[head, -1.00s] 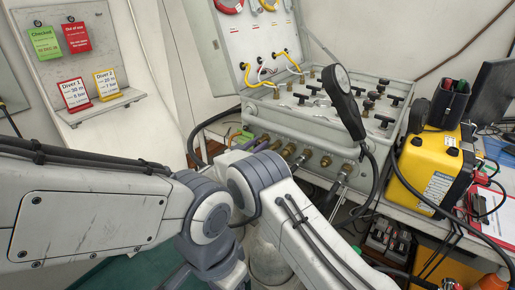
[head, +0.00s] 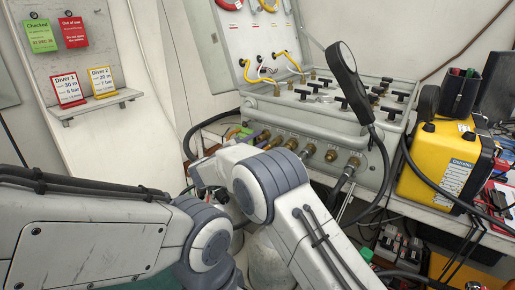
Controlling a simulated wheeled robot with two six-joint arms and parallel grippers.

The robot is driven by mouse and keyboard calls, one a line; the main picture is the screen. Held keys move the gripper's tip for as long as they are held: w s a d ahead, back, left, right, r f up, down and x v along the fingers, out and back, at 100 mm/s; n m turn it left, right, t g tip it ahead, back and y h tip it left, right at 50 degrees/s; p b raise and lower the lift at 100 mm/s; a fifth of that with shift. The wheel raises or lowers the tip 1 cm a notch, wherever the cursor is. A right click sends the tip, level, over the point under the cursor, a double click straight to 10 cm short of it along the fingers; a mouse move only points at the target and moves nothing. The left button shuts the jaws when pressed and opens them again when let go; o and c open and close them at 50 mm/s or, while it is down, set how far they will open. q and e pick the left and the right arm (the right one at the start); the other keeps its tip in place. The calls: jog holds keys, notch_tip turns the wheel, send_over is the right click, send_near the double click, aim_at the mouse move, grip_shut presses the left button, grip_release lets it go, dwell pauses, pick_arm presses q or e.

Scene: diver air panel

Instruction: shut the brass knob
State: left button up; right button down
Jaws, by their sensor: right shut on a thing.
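A row of brass knobs and fittings (head: 291,145) runs along the front face of the grey air panel (head: 318,120). My right gripper (head: 258,139) is at the left end of this row, shut on a brass knob that its wrist and fingers mostly hide. My right arm comes up from the bottom, and its white wrist and grey joint cover the panel's lower left front. How far the knob is turned cannot be seen. My left arm crosses the lower left, and its gripper is out of sight.
A black handheld device (head: 342,68) on a cable stands up in front of the panel. A yellow case (head: 443,160) is close on the right. Dark hoses droop below the panel.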

pick_arm(q)
jog(key=shift+f+b, duration=0.65)
jog(key=shift+f, duration=0.3)
pick_arm(e)
jog(key=shift+s+a+f+m, duration=0.1)
jog(key=shift+f+m, duration=0.05)
jog(key=shift+m, duration=0.65)
jog(key=c, duration=0.9)
grip_release()
